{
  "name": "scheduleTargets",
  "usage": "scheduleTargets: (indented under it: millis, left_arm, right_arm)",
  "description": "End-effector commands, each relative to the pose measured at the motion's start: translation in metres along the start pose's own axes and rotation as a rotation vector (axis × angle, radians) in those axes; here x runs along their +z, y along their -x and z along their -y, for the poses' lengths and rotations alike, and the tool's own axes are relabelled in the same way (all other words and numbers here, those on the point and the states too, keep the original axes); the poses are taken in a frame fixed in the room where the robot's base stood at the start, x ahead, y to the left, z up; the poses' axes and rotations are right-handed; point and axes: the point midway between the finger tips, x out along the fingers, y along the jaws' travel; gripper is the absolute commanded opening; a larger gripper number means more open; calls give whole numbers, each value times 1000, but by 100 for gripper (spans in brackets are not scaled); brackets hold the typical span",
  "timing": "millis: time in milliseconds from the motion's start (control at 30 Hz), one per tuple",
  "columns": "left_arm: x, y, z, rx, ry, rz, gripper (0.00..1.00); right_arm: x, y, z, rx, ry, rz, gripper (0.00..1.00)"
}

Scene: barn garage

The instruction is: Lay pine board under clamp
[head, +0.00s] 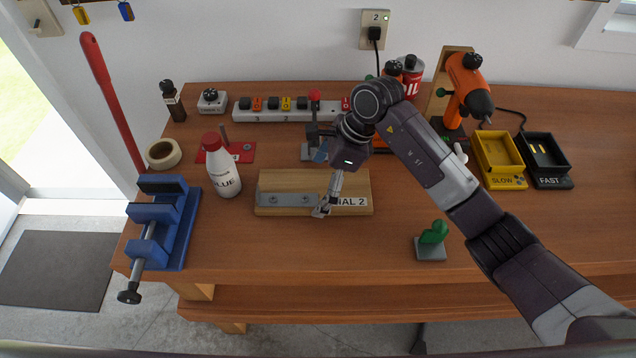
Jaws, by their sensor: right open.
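A light, pine-coloured board (290,178) lies flat near the front middle of the workbench. It carries a grey metal strip (285,200) and a white label ending in "NAL 2" (350,202). A small clamp-like device with a red knob (314,96) stands behind the board, on a grey base; my right arm partly hides it. My right gripper (321,211) points down over the board's front half, at the right end of the strip. It is open, with nothing seen between its fingers; whether it touches the board I cannot tell. My left gripper is out of view.
A blue vise (165,225) and a white glue bottle (223,170) stand left of the board. A green piece on a grey base (431,249) stands front right. Yellow (501,173) and black trays (548,177) and an orange drill (466,85) are right.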

Motion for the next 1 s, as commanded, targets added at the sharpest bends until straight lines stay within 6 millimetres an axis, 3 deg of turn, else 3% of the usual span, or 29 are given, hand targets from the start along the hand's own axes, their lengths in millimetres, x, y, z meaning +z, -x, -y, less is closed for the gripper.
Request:
scheduleTargets:
  millis: [200,267,700,1000]
  left_arm:
    - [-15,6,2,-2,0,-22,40]
    - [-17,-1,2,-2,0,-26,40]
    - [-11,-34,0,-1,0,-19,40]
    - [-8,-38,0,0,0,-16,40]
  right_arm:
    - [3,5,0,1,1,1,100]
    - [0,10,2,-4,1,0,100]
    - [0,99,1,-5,1,-1,100]
    - [1,123,0,1,0,0,100]
